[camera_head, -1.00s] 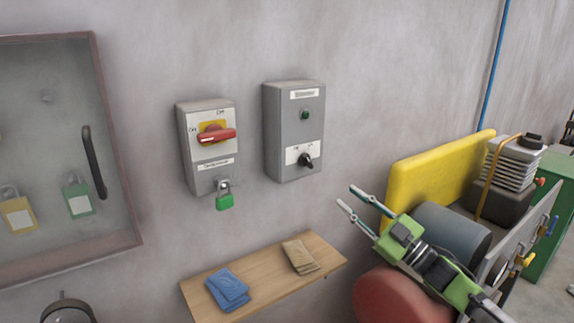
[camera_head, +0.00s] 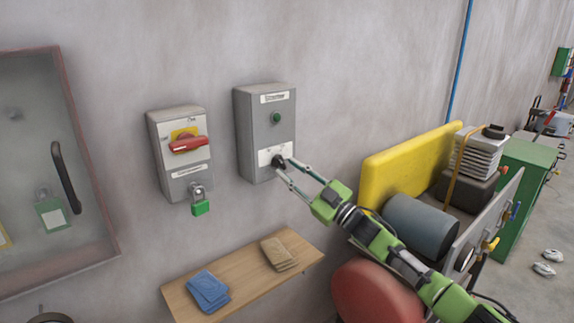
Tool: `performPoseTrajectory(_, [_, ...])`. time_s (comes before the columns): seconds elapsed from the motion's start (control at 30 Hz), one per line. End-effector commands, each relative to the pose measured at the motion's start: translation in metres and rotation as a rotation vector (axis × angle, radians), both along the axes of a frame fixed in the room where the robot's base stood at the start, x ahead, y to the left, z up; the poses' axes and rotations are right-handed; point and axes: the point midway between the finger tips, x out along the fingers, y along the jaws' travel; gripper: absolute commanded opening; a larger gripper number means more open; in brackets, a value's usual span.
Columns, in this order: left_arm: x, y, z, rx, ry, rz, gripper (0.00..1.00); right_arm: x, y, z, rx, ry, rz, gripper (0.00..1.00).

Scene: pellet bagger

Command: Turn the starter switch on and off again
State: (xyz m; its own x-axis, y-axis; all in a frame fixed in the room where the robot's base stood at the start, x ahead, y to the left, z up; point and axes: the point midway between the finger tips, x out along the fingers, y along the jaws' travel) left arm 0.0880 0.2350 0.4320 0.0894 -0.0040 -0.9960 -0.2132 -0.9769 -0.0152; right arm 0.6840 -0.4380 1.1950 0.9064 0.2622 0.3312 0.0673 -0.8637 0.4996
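The starter box (camera_head: 256,142) is a grey wall box with a green button or lamp (camera_head: 276,118) and a small black rotary switch (camera_head: 278,161) on a white plate. My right gripper (camera_head: 282,167) reaches in from the lower right, with its fingertips at the black switch. The fingers are spread, one near the switch's upper right and one below it. Whether they touch the knob is not clear. The fingers partly cover the plate, and the knob's exact setting is too small to tell. My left gripper is not in view.
Left of the starter is a grey isolator box (camera_head: 178,145) with a red handle and a green padlock (camera_head: 200,207). A wooden shelf (camera_head: 240,278) with blue and tan cloths lies below. A yellow guard (camera_head: 408,168) and machine parts stand at right. A glass-fronted cabinet (camera_head: 85,170) hangs at left.

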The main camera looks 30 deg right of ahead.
Motion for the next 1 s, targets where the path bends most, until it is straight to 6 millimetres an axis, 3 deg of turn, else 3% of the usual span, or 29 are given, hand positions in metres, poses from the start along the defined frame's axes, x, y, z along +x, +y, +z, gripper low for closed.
performPoseTrajectory(0.2, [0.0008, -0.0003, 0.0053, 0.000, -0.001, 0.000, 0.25, 0.0129, 0.0041, 0.0058, 0.000, -0.001, 0.000, 0.26])
performPoseTrajectory(0.5, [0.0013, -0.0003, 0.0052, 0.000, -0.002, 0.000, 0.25, 0.0143, 0.0046, 0.0050, 0.000, 0.000, 0.001, 0.26])
performPoseTrajectory(0.6, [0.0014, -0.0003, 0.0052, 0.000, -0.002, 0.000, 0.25, 0.0142, 0.0046, 0.0050, 0.000, 0.000, 0.001, 0.02])
performPoseTrajectory(0.63, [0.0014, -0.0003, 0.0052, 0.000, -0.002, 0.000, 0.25, 0.0142, 0.0046, 0.0050, 0.000, 0.000, 0.001, 0.00])
performPoseTrajectory(1.0, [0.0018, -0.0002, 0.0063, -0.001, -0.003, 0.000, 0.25, 0.0141, 0.0054, 0.0048, 0.024, 0.003, 0.001, 0.00])
